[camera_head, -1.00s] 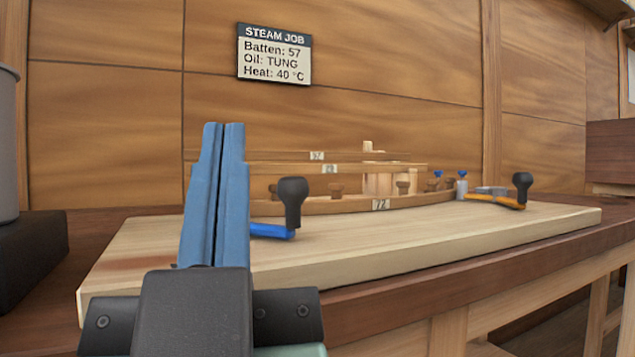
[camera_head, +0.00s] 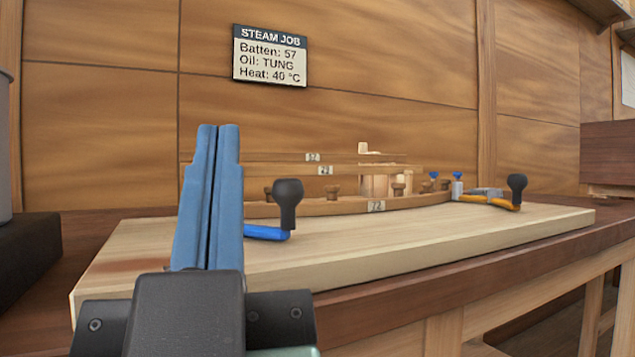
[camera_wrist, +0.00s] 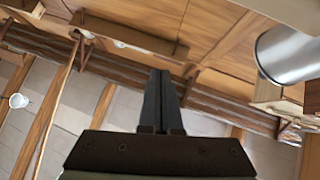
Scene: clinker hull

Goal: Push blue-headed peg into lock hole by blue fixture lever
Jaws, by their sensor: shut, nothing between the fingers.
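The blue fixture lever (camera_head: 266,232) lies on the pale board, with an upright black knob (camera_head: 288,194) at its end. My gripper (camera_head: 218,128) has long blue fingers pressed together, pointing up, in front of the board and left of the knob. It hides the lever's left end and the area behind it. Two small blue-headed pegs stand far off at the right end of the curved strips: one (camera_head: 434,176) behind, one (camera_head: 457,178) by a grey post. The lock hole by the blue lever cannot be made out. The wrist view shows the shut fingers (camera_wrist: 160,75), empty, and no peg.
An orange lever (camera_head: 490,201) with a black knob stands at the board's right. Curved wooden strips (camera_head: 340,207) with small knobs run along the back of the pale board (camera_head: 400,248). A grey cylinder on a dark block (camera_head: 30,245) stands at left. The board's front right is clear.

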